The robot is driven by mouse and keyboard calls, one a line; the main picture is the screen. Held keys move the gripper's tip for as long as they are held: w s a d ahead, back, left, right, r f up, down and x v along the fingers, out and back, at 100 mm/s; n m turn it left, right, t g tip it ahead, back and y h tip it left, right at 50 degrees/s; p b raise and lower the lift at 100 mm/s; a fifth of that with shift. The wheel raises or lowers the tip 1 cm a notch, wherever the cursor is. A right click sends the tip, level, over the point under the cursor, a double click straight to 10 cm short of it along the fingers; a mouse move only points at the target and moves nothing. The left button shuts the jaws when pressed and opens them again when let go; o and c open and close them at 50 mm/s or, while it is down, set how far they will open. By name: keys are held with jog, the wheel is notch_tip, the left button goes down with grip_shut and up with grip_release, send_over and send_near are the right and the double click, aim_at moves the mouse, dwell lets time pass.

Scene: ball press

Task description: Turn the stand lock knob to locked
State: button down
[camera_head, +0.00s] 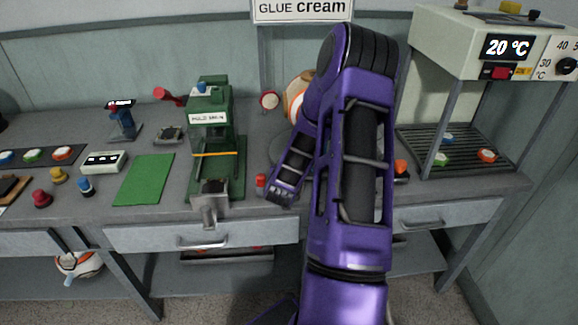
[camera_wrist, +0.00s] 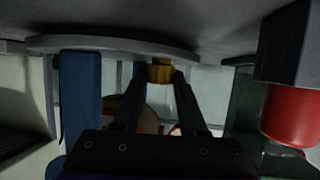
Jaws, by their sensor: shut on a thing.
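The stand's round grey base (camera_head: 277,151) sits on the bench right of the green press, largely hidden behind my purple arm. An orange and white ball (camera_head: 296,95) shows above it, partly covered by the arm. In the wrist view, which looks upside down, the grey disc (camera_wrist: 110,45) spans the top. A small yellow-gold knob (camera_wrist: 160,71) is at its edge. My gripper (camera_wrist: 160,80) has its dark fingers on either side of the knob, shut on it. Blue posts (camera_wrist: 80,100) stand by the disc. The knob's lock marking cannot be seen. The head view hides the fingers.
The green press (camera_head: 212,130) stands close left of the stand. A red cylinder (camera_wrist: 291,116) is near my gripper at right in the wrist view. A heater-like frame with a panel (camera_head: 505,48) stands at the right. A green mat (camera_head: 144,180) lies bare at left.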

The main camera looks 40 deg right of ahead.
jog(key=shift+w+a+m+g+h, duration=0.1)
jog(key=shift+m+g+h, duration=0.4)
jog(key=shift+m, duration=0.1)
jog(key=shift+r, duration=0.1)
jog(key=shift+c, duration=2.3)
grip_release()
